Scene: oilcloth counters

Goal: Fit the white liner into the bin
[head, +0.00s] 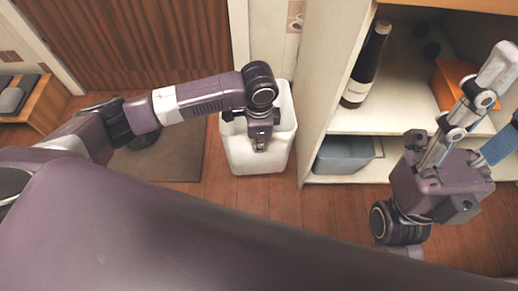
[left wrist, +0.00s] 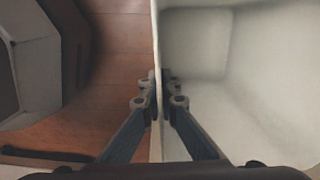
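The white liner (head: 262,158), a stiff open-topped tub, stands upright near the middle of the head view, beside the shelf unit. My left gripper (head: 260,146) points down at its near wall. In the left wrist view the fingers (left wrist: 161,98) straddle the liner's thin wall (left wrist: 156,50), one outside over the floor and one inside; they appear closed on it. The liner's inside (left wrist: 260,80) looks empty. My right gripper (head: 497,108) is at the right, open and empty, apart from the liner. A dark object (head: 145,140) lies mostly behind my left arm; I cannot tell whether it is the bin.
The shelf unit (head: 312,110) stands close to the liner's right, holding a dark bottle (head: 366,65), a grey-blue tub (head: 343,155) and an orange box (head: 452,80). A dark mat (head: 185,160) lies left of the liner. A low wooden bench (head: 45,105) is far left. Wooden floor in front is clear.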

